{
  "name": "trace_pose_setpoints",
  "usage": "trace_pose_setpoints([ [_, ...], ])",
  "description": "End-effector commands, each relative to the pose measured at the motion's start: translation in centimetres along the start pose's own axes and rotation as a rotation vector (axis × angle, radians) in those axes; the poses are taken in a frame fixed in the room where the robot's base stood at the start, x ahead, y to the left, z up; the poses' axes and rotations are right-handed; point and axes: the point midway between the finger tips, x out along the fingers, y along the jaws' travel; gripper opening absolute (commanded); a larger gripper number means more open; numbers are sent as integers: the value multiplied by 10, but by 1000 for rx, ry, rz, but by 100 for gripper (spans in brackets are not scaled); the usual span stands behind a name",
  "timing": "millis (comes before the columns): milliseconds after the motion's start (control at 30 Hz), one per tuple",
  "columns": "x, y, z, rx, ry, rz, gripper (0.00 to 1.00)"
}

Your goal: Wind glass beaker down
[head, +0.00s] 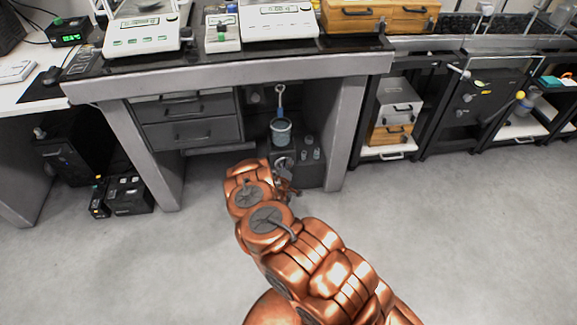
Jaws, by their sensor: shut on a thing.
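A glass beaker (281,132) with greyish-blue contents stands upright on a dark stand under the weighing table. A rod with a blue grip (280,113) and a pale ring top rises above it; whether it stands in the beaker or behind it I cannot tell. A round silver wheel (284,162) is on the stand's front, below the beaker. My gripper (288,183) is low at this wheel, below and apart from the beaker. It is shut on what looks like the wheel's crank handle; my arm and fingers hide most of the grip.
The weighing table (230,74) overhangs the beaker, with its right leg (346,132) close by and drawers (190,120) to the left. Small glass vessels (310,150) stand just right of the wheel. Balances (279,19) stand on top. The floor in front is clear.

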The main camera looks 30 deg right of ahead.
Motion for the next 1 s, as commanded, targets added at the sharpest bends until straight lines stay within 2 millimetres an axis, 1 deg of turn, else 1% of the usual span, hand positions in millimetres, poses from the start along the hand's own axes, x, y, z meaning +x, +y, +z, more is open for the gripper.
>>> trace_pose_setpoints([
  [300, -1, -2, -3, -82, 3, 33, 0],
  [767, -1, -2, -4, -91, 2, 36, 0],
  [800, -1, -2, -4, -90, 2, 36, 26],
  [1000, -1, -2, -3, -90, 1, 36, 47],
])
